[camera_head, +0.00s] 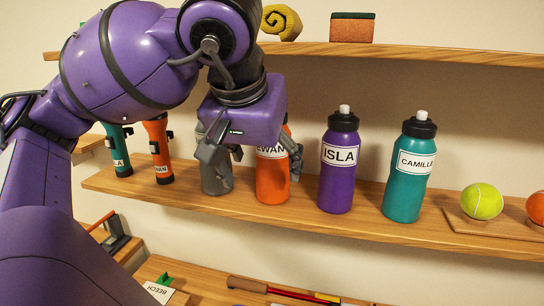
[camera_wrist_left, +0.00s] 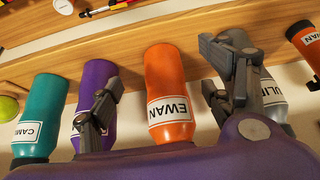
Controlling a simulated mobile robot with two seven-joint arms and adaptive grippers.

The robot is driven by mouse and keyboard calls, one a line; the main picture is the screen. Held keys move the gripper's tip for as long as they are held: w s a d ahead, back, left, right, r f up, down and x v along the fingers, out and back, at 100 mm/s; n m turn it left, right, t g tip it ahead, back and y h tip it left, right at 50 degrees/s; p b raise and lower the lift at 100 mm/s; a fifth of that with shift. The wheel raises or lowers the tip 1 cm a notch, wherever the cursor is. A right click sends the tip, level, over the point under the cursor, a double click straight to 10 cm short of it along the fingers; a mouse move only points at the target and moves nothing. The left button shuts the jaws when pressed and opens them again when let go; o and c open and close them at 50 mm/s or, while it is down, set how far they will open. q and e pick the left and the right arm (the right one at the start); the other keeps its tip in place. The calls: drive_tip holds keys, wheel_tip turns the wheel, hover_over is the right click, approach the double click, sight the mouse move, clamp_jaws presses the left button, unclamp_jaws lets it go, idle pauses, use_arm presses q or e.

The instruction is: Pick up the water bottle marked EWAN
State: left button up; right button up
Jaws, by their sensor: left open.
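The orange water bottle marked EWAN (camera_head: 272,183) stands upright on the middle shelf, its top hidden behind my left gripper. It also shows in the left wrist view (camera_wrist_left: 165,85), label upside down, between the two spread fingers. My left gripper (camera_head: 252,160) is open and empty, in front of the bottle's upper part. In the head view one finger overlaps the grey bottle and the other overlaps the orange bottle's right edge. I see no clear contact with the orange bottle. My right gripper is not in view.
A grey bottle (camera_head: 216,182) stands left of EWAN; purple ISLA (camera_head: 338,170) and teal CAMILLE (camera_head: 408,172) stand right. Two flashlights (camera_head: 158,150) (camera_head: 118,152) are further left. A tennis ball (camera_head: 481,201) sits at right. An upper shelf (camera_head: 430,55) runs above.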

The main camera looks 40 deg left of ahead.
sight(272, 156)
use_arm(q)
drive_tip(key=w+a, duration=0.2)
drive_tip(key=w, duration=0.1)
drive_tip(key=w+a, duration=0.1)
drive_tip(key=w, duration=0.1)
drive_tip(key=shift+w+f, duration=0.15)
drive_tip(key=shift+w+a+f, duration=0.1)
drive_tip(key=shift+w+f, duration=0.1)
drive_tip(key=shift+f, duration=0.15)
drive_tip(key=c, duration=1.8)
drive_tip(key=shift+o, duration=0.2)
drive_tip(key=shift+s, duration=0.1)
